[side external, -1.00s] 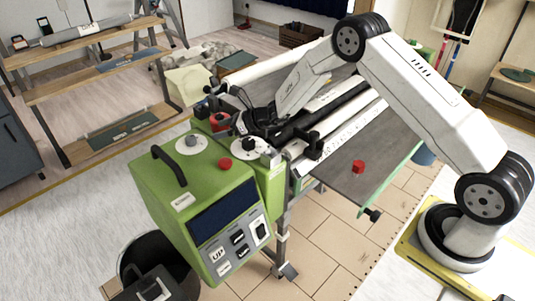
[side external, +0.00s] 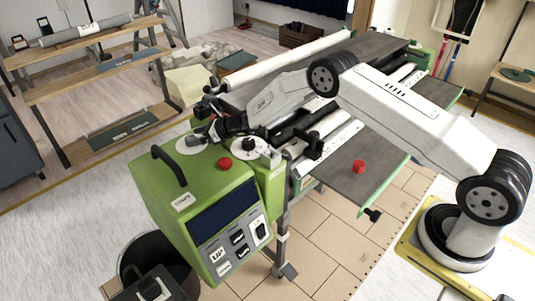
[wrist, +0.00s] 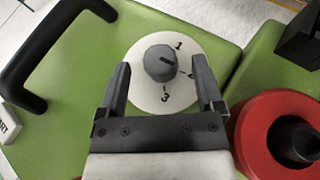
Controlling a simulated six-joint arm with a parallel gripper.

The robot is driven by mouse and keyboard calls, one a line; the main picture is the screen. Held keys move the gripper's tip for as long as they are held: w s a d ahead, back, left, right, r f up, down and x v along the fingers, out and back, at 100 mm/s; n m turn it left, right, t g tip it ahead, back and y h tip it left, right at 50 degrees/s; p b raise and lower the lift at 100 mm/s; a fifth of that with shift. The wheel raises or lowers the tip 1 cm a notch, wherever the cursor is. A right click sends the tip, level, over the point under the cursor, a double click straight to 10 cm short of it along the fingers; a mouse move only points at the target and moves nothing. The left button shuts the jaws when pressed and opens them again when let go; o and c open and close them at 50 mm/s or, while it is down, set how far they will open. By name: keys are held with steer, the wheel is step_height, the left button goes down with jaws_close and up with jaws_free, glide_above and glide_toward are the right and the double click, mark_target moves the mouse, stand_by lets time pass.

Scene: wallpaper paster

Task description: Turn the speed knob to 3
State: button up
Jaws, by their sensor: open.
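The grey speed knob (wrist: 158,62) stands on a white round dial (wrist: 143,94) marked 1, 2 and 3, on top of the green machine (side external: 160,205). A dark line on the knob faces the 1 and 2 side; I cannot tell exactly which. The 2 is partly hidden by a finger. My gripper (wrist: 161,66) is open, with its fingers on either side of the knob and visible gaps in the wrist view. In the side external view my gripper (side external: 206,134) is at the knob's dial (side external: 186,147), and the knob is hard to make out there.
A black handle (wrist: 50,45) arches left of the dial. A red ring with a dark centre (wrist: 262,128) is at the right. A red button (side external: 225,163) and a second dial with a black knob (side external: 248,144) are nearby on the machine.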

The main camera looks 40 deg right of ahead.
steer(key=shift+x, duration=1.25)
jaws_close()
steer(key=shift+w+a+r+m+t+h, duration=0.1)
steer(key=shift+m+t+h, duration=0.45)
steer(key=shift+m+h, duration=0.45)
steer(key=shift+w+r+m+t+h, duration=0.1)
steer(key=shift+m+t+h, duration=0.45)
steer(key=shift+m+h, duration=0.4)
steer(key=shift+s+m+h, duration=0.1)
steer(key=shift+m+h, duration=0.25)
steer(key=shift+h, duration=0.1)
